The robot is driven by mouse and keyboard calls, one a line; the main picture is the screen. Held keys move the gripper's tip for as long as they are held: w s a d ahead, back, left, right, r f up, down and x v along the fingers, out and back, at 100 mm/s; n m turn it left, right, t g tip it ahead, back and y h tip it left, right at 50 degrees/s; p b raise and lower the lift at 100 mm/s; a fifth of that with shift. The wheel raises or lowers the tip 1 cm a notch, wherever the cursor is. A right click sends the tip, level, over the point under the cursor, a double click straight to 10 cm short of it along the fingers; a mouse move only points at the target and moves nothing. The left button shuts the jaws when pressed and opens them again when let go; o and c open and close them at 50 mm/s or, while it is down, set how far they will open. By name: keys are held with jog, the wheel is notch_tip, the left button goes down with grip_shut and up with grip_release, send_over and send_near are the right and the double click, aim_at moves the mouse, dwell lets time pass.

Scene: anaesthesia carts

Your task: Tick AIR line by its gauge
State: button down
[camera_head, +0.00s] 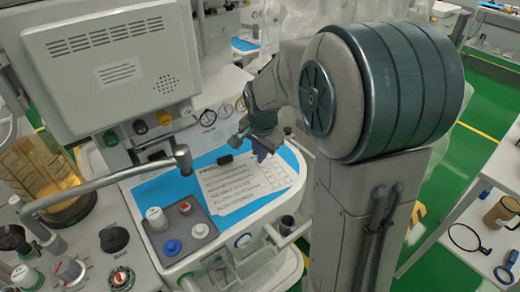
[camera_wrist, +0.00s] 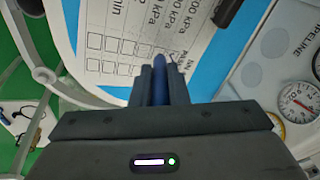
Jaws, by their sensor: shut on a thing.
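My gripper (camera_wrist: 160,82) is shut on a blue pen (camera_wrist: 160,63), which points at the paper. In the head view my gripper (camera_head: 258,136) hangs over the right upper part of the white checklist sheet (camera_head: 235,190). The sheet also shows in the wrist view (camera_wrist: 130,70), with rows of tick boxes (camera_wrist: 110,44) and kPa values. No mark shows in the visible boxes. I cannot tell whether the pen tip touches the paper. The line names are cut off or too small to read. A round gauge (camera_wrist: 299,102) with a red needle sits at the right, near the lettering "PIPELINE".
The sheet lies on a blue surface (camera_head: 166,190) of the cart. A black block (camera_head: 225,159) is at the sheet's upper edge. Several gauges (camera_head: 208,117) line the panel behind. A grey tray (camera_head: 178,238) with knobs and a metal arm (camera_head: 110,178) are at the left.

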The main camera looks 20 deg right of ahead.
jog(key=shift+f, duration=0.3)
jog(key=shift+w+d+b, duration=0.1)
jog(key=shift+d+b, duration=0.25)
jog(key=shift+d, duration=0.1)
dwell(1.4)
jog(key=shift+r+p, duration=2.6)
jog(key=shift+r, duration=0.95)
jog(key=shift+f, duration=0.15)
jog(key=shift+a+f+b, duration=0.15)
jog(key=shift+f+b, duration=0.65)
jog(key=shift+f, duration=0.15)
jog(key=shift+a+f+b, duration=0.2)
jog(key=shift+f+b, duration=0.55)
jog(key=shift+f, duration=0.15)
jog(key=shift+a+f+b, duration=0.15)
jog(key=shift+f+b, duration=0.65)
jog(key=shift+f, duration=0.15)
jog(key=shift+f+b, duration=0.5)
jog(key=shift+f, duration=0.1)
jog(key=shift+d, duration=0.5)
